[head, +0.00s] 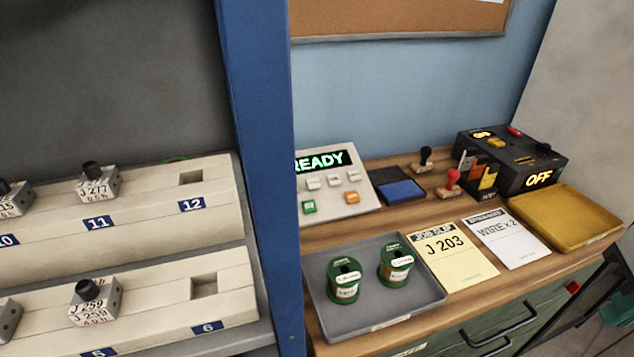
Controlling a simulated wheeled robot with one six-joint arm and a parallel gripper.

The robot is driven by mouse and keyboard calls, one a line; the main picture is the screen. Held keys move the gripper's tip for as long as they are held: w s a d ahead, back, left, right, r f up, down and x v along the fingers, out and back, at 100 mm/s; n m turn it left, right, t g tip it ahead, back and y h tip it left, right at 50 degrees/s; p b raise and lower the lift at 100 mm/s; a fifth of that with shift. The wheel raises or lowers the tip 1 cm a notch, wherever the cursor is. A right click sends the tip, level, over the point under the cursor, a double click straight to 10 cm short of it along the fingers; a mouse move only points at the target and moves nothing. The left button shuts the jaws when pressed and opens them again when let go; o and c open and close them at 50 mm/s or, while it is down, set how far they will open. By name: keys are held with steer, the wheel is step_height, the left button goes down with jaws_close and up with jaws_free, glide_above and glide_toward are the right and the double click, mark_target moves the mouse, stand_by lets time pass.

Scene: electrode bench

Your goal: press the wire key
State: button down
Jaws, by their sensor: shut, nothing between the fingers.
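A beige console (331,207) stands on the wooden bench, its display (323,160) reading READY in green. Its left edge is cut off by the blue post. Below the display are several small keys: pale ones, a green key (309,207) at lower left and an orange key (352,196) at lower right. The key labels are too small to read, so I cannot tell which is the wire key. A card (506,241) on the bench reads WIRE x2. My gripper is not in view.
A grey tray (384,313) with two green spools (345,281) lies in front of the console. A J 203 slip (455,258), ink pad (402,191), black OFF box (520,165) and yellow tray (565,217) lie right. The blue post (258,180) separates a numbered rack (150,215).

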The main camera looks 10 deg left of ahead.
steer(key=w+a+t+y, duration=0.2)
steer(key=w+a+t, duration=0.1)
steer(key=w+a, duration=0.8)
steer(key=w+a+t+y, duration=0.2)
steer(key=w+a, duration=0.2)
steer(key=a, duration=0.6)
steer(key=w+a+f+m+t+y, duration=0.1)
steer(key=w+a, duration=0.3)
steer(key=a, duration=0.7)
steer(key=w+a+f+t+y, duration=0.1)
steer(key=w+a+t+y, duration=0.2)
steer(key=a, duration=0.8)
steer(key=shift+w+a+f+t, duration=0.2)
steer(key=shift+w+a+t, duration=0.1)
steer(key=shift+w, duration=0.35)
steer(key=shift+d, duration=0.1)
steer(key=shift+w+a+f, duration=0.3)
steer(key=shift+w+f, duration=0.2)
steer(key=shift+f, duration=0.85)
steer(key=shift+w+a+f, duration=0.25)
steer(key=shift+w+f, duration=0.2)
steer(key=shift+f, duration=0.95)
steer(key=shift+w+a+f, duration=0.3)
steer(key=shift+w+f, duration=0.2)
steer(key=shift+f, duration=0.85)
steer(key=shift+f, duration=0.1)
steer(key=shift+w+f, duration=0.1)
steer(key=shift+f, duration=0.2)
